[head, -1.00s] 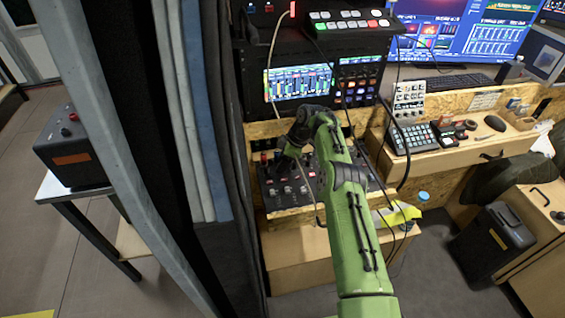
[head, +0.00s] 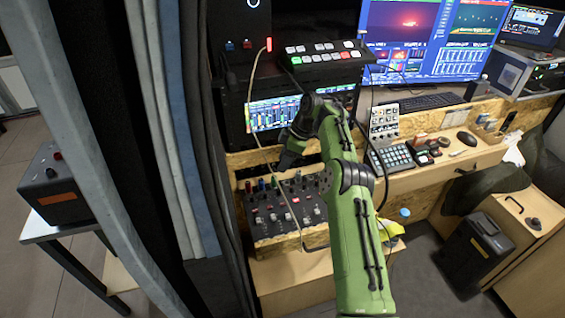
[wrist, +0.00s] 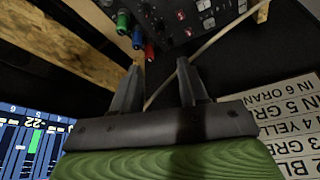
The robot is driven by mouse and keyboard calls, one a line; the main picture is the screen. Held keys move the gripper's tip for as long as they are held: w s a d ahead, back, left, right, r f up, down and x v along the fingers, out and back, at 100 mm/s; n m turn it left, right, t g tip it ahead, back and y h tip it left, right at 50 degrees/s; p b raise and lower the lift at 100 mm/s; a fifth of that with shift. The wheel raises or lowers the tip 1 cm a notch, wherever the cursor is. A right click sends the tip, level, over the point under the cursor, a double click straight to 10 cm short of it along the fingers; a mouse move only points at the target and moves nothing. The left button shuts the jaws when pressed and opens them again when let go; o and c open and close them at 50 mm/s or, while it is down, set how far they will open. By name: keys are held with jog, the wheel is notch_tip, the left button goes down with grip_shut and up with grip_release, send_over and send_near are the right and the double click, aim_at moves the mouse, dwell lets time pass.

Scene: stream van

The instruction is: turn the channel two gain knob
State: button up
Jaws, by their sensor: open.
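The mixer panel (head: 285,207) stands below and in front of the arm, with rows of knobs and lit buttons. Coloured knobs line its far edge. In the wrist view, a green knob (wrist: 123,22), a blue knob (wrist: 137,40) and a red knob (wrist: 150,54) sit at the top, beyond the fingertips. I cannot read which one is channel two gain. My gripper (wrist: 159,68) is open and empty, its two dark fingers apart and not visibly touching a knob. In the head view, my gripper (head: 288,160) hangs behind the panel's far edge, partly hidden by my arm.
A pale cable (head: 252,100) hangs down and crosses the panel; it also passes by the fingers in the wrist view (wrist: 190,55). A rack screen (head: 268,115) stands close behind. A label sheet (wrist: 285,125) is at right. A keypad (head: 390,158) sits on the right-hand desk.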

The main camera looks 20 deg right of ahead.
jog(key=b, duration=0.1)
jog(key=m+t+h+b, duration=0.1)
jog(key=m+t+b, duration=0.6)
jog(key=m+b, duration=0.4)
send_near(266, 193)
jog(key=shift+n, duration=0.3)
jog(key=b+x, duration=0.4)
jog(key=x, duration=0.4)
jog(key=shift+w+a+f, duration=0.15)
jog(key=shift+w+f, duration=0.05)
jog(key=shift+f, duration=0.1)
grip_shut()
